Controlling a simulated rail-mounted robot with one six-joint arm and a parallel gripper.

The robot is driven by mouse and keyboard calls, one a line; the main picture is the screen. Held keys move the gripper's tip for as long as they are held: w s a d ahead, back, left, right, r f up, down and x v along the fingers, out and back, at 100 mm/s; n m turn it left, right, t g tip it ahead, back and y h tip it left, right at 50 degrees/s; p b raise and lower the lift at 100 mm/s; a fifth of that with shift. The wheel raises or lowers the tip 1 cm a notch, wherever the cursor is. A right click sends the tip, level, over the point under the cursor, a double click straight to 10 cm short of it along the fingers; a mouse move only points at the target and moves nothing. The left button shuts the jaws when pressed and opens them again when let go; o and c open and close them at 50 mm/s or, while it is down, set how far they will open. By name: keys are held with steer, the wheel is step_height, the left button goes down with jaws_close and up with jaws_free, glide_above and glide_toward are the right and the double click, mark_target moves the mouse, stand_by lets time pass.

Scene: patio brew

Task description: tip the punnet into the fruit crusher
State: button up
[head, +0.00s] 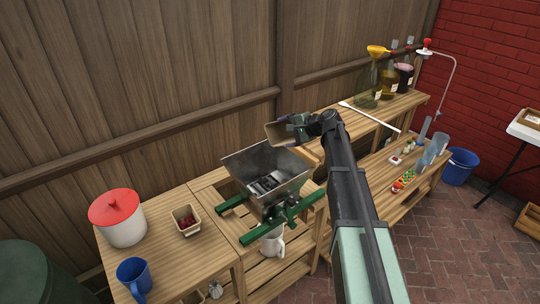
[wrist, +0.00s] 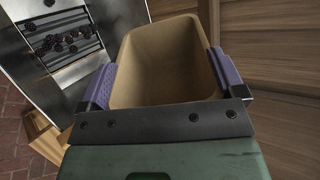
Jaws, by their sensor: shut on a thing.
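My gripper (head: 294,128) is shut on a tan punnet (head: 277,134), with purple finger pads on both its sides in the wrist view. The punnet's inside (wrist: 165,70) looks empty there. It is held above the back right rim of the fruit crusher's metal hopper (head: 243,163), and looks tilted in the head view. The hopper, at the left of the wrist view (wrist: 25,75), has several dark berries lying on and around its rollers. The crusher stands on a green frame (head: 235,205) on the slatted bench.
A second punnet (head: 186,219) with red fruit stands on the left table, near a white pot with a red lid (head: 122,219) and a blue mug (head: 134,277). A white jug (head: 272,243) is under the crusher. Bottles (head: 388,80) stand on the right bench. A wooden fence is close behind.

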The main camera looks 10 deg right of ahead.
steer(key=w+d+f+m+y+b, duration=0.1)
steer(key=w+d+f+m+g+y+b, duration=0.1)
steer(key=w+d+m+b, duration=0.1)
steer(key=w+d+f+m+g+y+b, duration=0.1)
steer(key=m+y+b, duration=0.1)
steer(key=shift+w+d, duration=0.25)
steer(key=shift+w, duration=0.1)
steer(key=w+d+m+g+y+b, duration=0.1)
steer(key=w+d+m+y+b, duration=0.3)
steer(key=w+d+m+b, duration=0.1)
steer(key=shift+d+m+b, duration=0.25)
steer(key=shift+m+b, duration=0.25)
steer(key=shift+m, duration=0.1)
steer(key=shift+r, duration=0.1)
